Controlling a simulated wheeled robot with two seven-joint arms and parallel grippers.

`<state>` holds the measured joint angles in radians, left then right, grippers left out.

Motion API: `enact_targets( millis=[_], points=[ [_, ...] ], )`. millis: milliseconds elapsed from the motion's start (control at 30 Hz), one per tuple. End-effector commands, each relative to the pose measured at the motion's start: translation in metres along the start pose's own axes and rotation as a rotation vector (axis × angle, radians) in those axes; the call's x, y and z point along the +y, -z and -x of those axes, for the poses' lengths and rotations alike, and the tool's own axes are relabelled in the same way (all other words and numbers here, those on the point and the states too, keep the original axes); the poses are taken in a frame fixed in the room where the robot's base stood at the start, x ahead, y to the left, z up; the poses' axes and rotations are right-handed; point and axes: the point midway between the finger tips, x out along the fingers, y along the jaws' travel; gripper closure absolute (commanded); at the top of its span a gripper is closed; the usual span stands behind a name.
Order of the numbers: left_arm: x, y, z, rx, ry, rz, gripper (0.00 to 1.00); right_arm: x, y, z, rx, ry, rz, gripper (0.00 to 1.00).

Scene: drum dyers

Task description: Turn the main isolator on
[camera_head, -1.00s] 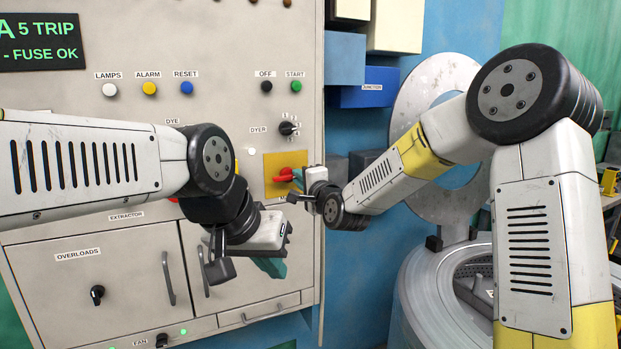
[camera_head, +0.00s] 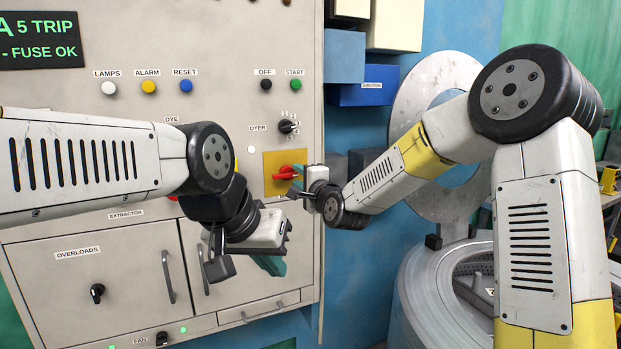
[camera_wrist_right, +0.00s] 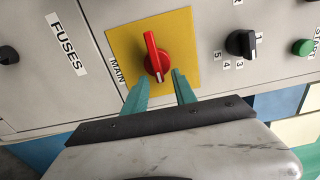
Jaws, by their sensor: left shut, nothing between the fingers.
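The main isolator is a red rotary handle (camera_head: 286,173) on a yellow plate (camera_head: 292,157) at the right of the panel. In the head view the handle lies roughly level. In the right wrist view the red handle (camera_wrist_right: 155,58) has a white line along it, beside the label MAIN. My right gripper (camera_head: 298,183) is at the isolator. In its wrist view the teal fingers (camera_wrist_right: 158,92) are apart and empty, with their tips at the handle's near end; contact is unclear. My left gripper (camera_head: 272,266) is shut and empty, low in front of the cabinet.
A black numbered dial (camera_head: 286,127) marked DYER and the OFF (camera_head: 266,84) and START (camera_head: 295,85) buttons sit above the isolator. A blue box (camera_head: 362,92) juts out right of the panel. A grey drum machine (camera_head: 425,290) stands at lower right.

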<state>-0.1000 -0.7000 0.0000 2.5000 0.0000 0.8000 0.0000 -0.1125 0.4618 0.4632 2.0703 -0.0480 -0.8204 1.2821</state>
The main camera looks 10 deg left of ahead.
Motion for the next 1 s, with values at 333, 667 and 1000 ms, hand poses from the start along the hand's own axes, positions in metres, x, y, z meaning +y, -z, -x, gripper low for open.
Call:
enact_targets(
  millis=[333, 667, 1000],
  points=[
    [0.0, 0.0, 0.0, 0.0, 0.0, 0.0, 1.0, 0.0, 0.001, 0.018, 0.0, -0.001, 0.001, 0.67],
    [0.0, 0.0, 0.0, 0.0, 0.0, 0.0, 1.0, 0.0, 0.0, 0.07, 0.0, 0.0, 0.002, 0.67],
    [0.0, 0.0, 0.0, 0.0, 0.0, 0.0, 1.0, 0.0, 0.0, 0.078, 0.0, 0.0, 0.0, 0.67]
  ],
)
